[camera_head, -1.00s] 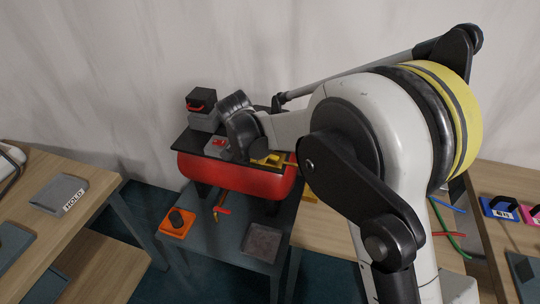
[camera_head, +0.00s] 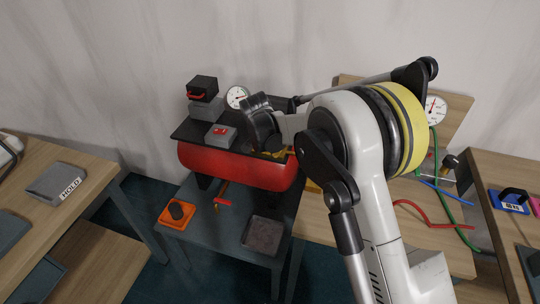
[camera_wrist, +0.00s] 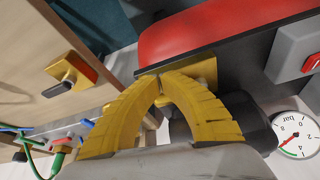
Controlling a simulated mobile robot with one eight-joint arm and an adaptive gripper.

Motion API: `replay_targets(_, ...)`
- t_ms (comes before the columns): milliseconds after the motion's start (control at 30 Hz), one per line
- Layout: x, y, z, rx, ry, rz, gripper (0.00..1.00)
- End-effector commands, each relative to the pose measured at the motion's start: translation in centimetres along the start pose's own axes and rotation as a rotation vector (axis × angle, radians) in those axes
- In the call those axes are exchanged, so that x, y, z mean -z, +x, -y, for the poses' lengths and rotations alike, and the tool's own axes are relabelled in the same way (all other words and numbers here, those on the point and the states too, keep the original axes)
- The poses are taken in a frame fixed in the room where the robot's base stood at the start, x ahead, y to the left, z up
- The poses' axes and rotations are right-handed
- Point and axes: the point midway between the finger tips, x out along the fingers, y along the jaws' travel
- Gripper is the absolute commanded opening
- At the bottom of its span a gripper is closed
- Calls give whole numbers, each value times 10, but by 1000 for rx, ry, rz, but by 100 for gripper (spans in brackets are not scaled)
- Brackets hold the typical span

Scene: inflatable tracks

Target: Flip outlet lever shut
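My gripper (camera_wrist: 160,77) has yellow fingers that arch together, their tips meeting in the wrist view with nothing clearly held. A flat yellow piece (camera_wrist: 203,71) shows just beyond the tips, beside the red tank (camera_wrist: 185,32); I cannot tell whether they touch or whether it is the outlet lever. A black lever on an orange-yellow base (camera_wrist: 72,70) stands apart on the wood at left. In the head view, my gripper is at the right end of the red tank (camera_head: 230,165), largely hidden by my wrist.
A grey box with a red switch (camera_head: 220,136) and a black box (camera_head: 203,88) stand on the tank's top plate. A gauge (camera_head: 237,97) is behind my wrist. An orange tray (camera_head: 176,213) and a grey tray (camera_head: 263,236) lie below. Hoses (camera_head: 440,210) lie at right.

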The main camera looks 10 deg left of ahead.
Motion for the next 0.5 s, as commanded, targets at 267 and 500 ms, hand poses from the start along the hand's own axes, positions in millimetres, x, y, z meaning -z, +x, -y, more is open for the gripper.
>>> replay_targets(267, 1, 0, 0, 0, 0, 0, 0)
replay_targets(500, 22, 8, -5, 0, 0, -1, 0)
